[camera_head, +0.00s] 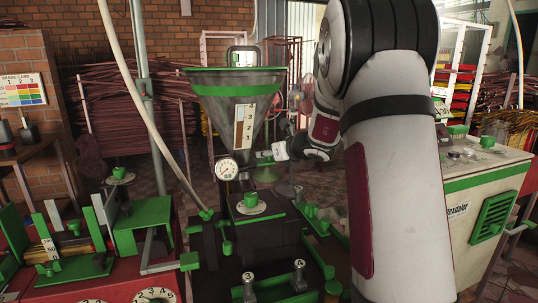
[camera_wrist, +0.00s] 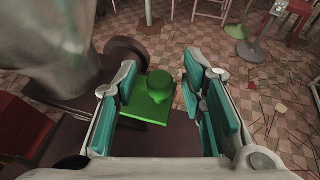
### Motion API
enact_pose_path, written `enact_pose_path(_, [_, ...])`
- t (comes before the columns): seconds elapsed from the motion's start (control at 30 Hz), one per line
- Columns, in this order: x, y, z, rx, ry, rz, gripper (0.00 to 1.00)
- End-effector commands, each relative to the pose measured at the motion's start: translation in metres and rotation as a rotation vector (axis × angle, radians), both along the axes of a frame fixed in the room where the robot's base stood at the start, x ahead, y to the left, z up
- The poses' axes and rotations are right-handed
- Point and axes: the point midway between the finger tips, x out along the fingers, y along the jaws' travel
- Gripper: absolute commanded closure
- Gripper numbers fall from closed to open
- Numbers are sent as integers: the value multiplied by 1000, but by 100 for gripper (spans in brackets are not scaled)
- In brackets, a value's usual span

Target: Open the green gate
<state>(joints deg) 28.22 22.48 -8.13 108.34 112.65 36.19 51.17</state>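A green plate with a round green knob (camera_wrist: 159,86), which looks like the gate, lies between my fingers in the wrist view. My gripper (camera_wrist: 165,108) is open, with one teal-padded finger on each side of it. A gap shows between the knob and both pads. In the head view my gripper (camera_head: 268,155) points left, close to the lower neck of the metal hopper (camera_head: 213,92) with a green rim. There the gate is small and partly hidden by my gripper, so I cannot tell how far it is slid.
A round pressure gauge (camera_head: 227,168) sits left of my gripper. A black block with a green knob (camera_head: 251,199) stands below it. A cream cabinet (camera_head: 480,175) is on the right. Red benches with green fixtures (camera_head: 143,213) are on the left. Tiled floor shows beyond.

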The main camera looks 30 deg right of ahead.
Motion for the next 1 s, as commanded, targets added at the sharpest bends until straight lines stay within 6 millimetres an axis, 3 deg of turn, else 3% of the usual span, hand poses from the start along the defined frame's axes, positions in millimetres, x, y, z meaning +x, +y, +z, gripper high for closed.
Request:
enact_pose_path(0.23, [0,0,0,0,0,0,65])
enact_pose_path(0.4, [0,0,0,0,1,1,100])
enact_pose_path(0.63, [0,-1,0,2,0,4,100])
enact_pose_path(0.9, [-12,-43,0,2,1,0,100])
enact_pose_path(1.0, [-13,-46,0,2,1,4,100])
